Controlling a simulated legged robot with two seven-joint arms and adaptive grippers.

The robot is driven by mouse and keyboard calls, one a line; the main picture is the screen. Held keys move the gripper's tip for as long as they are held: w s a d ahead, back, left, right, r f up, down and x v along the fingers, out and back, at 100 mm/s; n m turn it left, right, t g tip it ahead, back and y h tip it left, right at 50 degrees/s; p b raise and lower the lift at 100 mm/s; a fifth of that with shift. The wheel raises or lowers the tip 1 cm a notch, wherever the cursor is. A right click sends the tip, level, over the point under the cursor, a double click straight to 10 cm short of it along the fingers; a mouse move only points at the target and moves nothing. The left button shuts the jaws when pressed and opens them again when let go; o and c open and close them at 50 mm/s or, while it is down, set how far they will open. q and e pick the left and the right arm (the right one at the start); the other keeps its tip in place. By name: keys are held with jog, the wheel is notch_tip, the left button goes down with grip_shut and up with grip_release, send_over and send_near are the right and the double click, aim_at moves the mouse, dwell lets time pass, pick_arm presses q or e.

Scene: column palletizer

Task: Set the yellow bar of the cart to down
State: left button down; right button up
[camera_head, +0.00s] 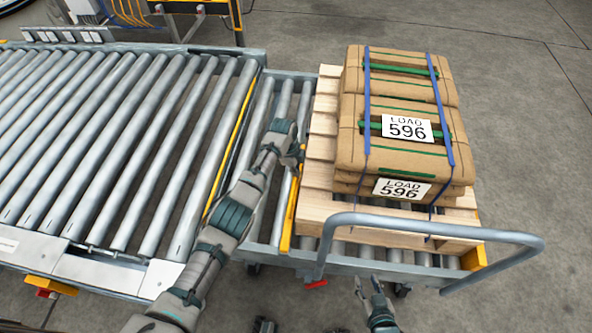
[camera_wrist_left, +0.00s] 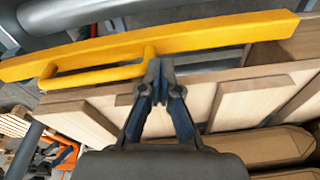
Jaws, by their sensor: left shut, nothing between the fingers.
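The yellow bar (camera_head: 290,215) runs along the cart's left side, between the pallet and the roller conveyor. In the left wrist view the bar (camera_wrist_left: 220,32) crosses the top, with a thin yellow handle (camera_wrist_left: 95,77) joined to it. My left gripper (camera_head: 297,155) is at the bar's far end, beside the pallet's left edge. In the left wrist view its fingertips (camera_wrist_left: 160,68) are together and empty, right at the handle's bend; whether they touch it I cannot tell. My right gripper (camera_head: 368,283) is low in front of the cart, fingers apart and empty.
The cart has a grey push handle (camera_head: 440,227) in front. On it, a wooden pallet (camera_head: 322,125) bears strapped brown sacks (camera_head: 400,155) labelled LOAD 596. The roller conveyor (camera_head: 110,140) stands close at left. A red pedal-like part (camera_head: 316,284) sits below the cart's front. Floor at right is clear.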

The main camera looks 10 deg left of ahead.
pick_arm(q)
jog(key=shift+s+a+f, duration=0.2)
jog(key=shift+a+f, duration=0.1)
jog(key=shift+a, duration=0.15)
notch_tip(320, 180, up, 12)
jog(key=a, duration=0.1)
jog(key=shift+w+a+r, duration=0.15)
jog(key=shift+w+a, duration=0.1)
jog(key=shift+s, duration=0.1)
